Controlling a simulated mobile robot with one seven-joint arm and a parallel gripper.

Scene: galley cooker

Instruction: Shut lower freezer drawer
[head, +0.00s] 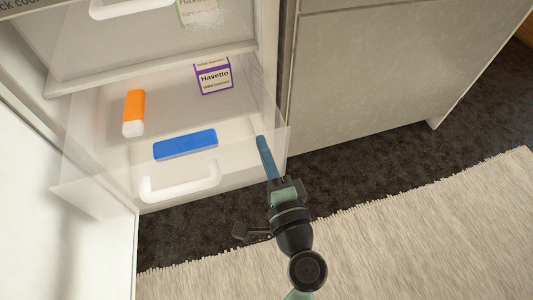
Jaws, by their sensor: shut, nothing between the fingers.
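The lower freezer drawer (112,187) is clear plastic and pulled out, with a white handle (180,187) on its front. Inside it are an orange bottle (134,112), a blue block (185,144) and a purple-and-white box labelled Havetto (214,78). My gripper (264,140) is shut and empty, its blue fingers pointing to the drawer's front right corner. The fingertips overlap the drawer's front panel in the picture; I cannot tell whether they touch it.
An upper drawer (72,50) with a white handle sits above. The open white fridge door (60,220) stands at left. A grey cabinet (385,70) stands at right. Dark carpet (350,165) and a pale rug (430,230) cover the floor, with free room at right.

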